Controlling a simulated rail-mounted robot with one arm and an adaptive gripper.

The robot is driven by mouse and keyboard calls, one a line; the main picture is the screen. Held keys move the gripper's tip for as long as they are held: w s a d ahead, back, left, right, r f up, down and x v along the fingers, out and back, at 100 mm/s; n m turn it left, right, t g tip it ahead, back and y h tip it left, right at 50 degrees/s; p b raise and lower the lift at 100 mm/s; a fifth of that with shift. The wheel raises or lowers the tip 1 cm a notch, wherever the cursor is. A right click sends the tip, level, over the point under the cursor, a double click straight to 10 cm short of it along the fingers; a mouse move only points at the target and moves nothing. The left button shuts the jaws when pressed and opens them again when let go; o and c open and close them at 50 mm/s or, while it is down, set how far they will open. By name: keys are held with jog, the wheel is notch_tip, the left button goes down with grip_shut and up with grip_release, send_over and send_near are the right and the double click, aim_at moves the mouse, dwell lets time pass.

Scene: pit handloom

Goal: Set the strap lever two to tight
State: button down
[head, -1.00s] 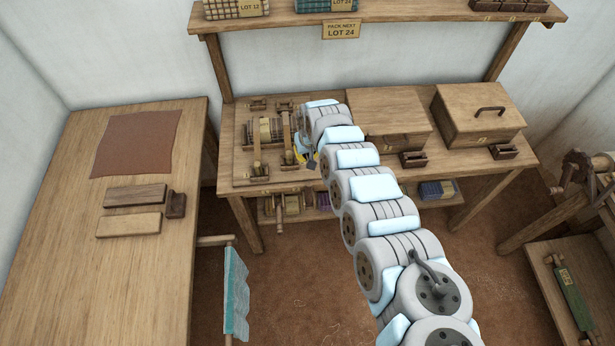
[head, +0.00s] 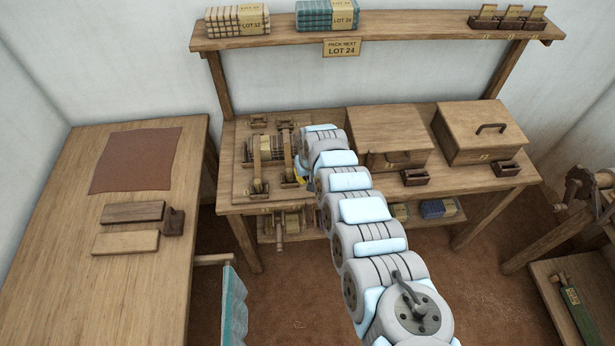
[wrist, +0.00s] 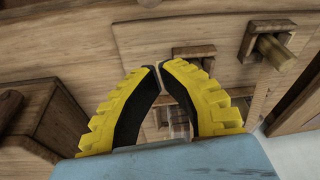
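The strap press sits on the left end of the back bench in the head view. Its left strap (head: 257,156) and right strap (head: 287,150) arch over a folded stack, each with a wooden fitting at the front. Which fitting is lever two cannot be read. My gripper (head: 303,180) is low beside the right strap's front end, largely hidden by my arm. In the wrist view, my gripper's yellow fingers (wrist: 160,68) nearly meet at the tips, with nothing held between them. A wooden bracket (wrist: 193,54) lies just beyond the tips, and a pegged wooden fitting (wrist: 272,50) is at upper right.
A wooden chest (head: 385,135) stands close right of my arm, with a handled box (head: 480,130) beyond. A shelf (head: 380,38) with cloth bundles hangs above. A side table (head: 60,240) is on the left. Hanging teal cloth (head: 233,305) is near the front.

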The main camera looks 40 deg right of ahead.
aim_at(308, 194)
jog(key=shift+b+x, duration=3.2)
jog(key=shift+x, duration=0.3)
jog(key=shift+s+r, duration=0.1)
jog(key=shift+r, duration=0.1)
jog(key=shift+s+p, duration=0.3)
jog(key=shift+p, duration=0.3)
jog(key=shift+s+a+r+p, duration=0.15)
jog(key=shift+s+a+p, duration=0.25)
jog(key=shift+p, duration=0.45)
jog(key=shift+s+a+p, duration=0.2)
jog(key=shift+s+p, duration=0.25)
jog(key=shift+s, duration=0.05)
jog(key=shift+s+a+p, duration=0.25)
jog(key=shift+s+p, duration=0.15)
jog(key=shift+s, duration=0.15)
jog(key=shift+s+r+p, duration=0.1)
jog(key=shift+r+p, duration=0.15)
jog(key=shift+p, duration=0.7)
